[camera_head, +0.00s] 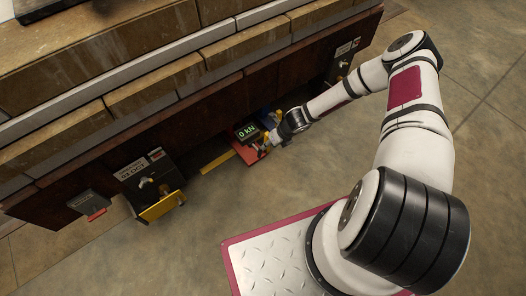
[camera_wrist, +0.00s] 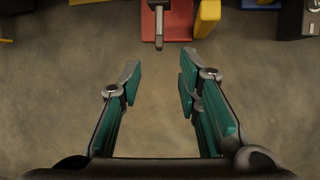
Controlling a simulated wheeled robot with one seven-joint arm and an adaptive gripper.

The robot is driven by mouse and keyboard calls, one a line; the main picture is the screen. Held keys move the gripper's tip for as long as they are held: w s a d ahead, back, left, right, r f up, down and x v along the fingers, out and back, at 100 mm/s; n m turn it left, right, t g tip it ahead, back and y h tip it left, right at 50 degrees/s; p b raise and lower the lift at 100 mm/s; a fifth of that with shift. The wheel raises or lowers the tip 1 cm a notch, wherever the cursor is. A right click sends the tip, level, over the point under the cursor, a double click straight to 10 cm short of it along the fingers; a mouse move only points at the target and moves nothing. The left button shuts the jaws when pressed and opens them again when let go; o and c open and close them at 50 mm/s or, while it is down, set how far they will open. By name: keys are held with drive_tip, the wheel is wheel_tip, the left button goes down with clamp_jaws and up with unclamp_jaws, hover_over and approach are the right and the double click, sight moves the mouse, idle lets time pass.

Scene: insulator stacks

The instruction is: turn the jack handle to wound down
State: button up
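The jack shows in the head view as a red body (camera_head: 252,153) low against the front of the insulator stack, with a green readout (camera_head: 248,130) reading 0 kN. In the wrist view its red body (camera_wrist: 178,28) is at the top edge, with a grey metal handle (camera_wrist: 159,26) sticking out towards me. My gripper (camera_wrist: 160,78) is open and empty, its two teal-padded fingers apart on either side of the handle's line. The handle tip lies ahead of the fingertips, not between them. In the head view my gripper (camera_head: 283,136) is just right of the jack and partly hides it.
A yellow block (camera_wrist: 208,18) stands close right of the handle. A blue part (camera_wrist: 262,3) and a black box (camera_wrist: 300,18) lie farther right. In the head view a black labelled box (camera_head: 140,178) with a yellow flap is left. The floor (camera_head: 205,235) in front is clear.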

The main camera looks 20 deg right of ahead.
sight(260, 152)
drive_tip(key=b+x, duration=0.4)
drive_tip(key=x, duration=0.7)
drive_tip(key=shift+w+a+f+b, duration=0.1)
drive_tip(key=shift+a+b, duration=0.05)
drive_tip(key=shift+b, duration=0.25)
clamp_jaws()
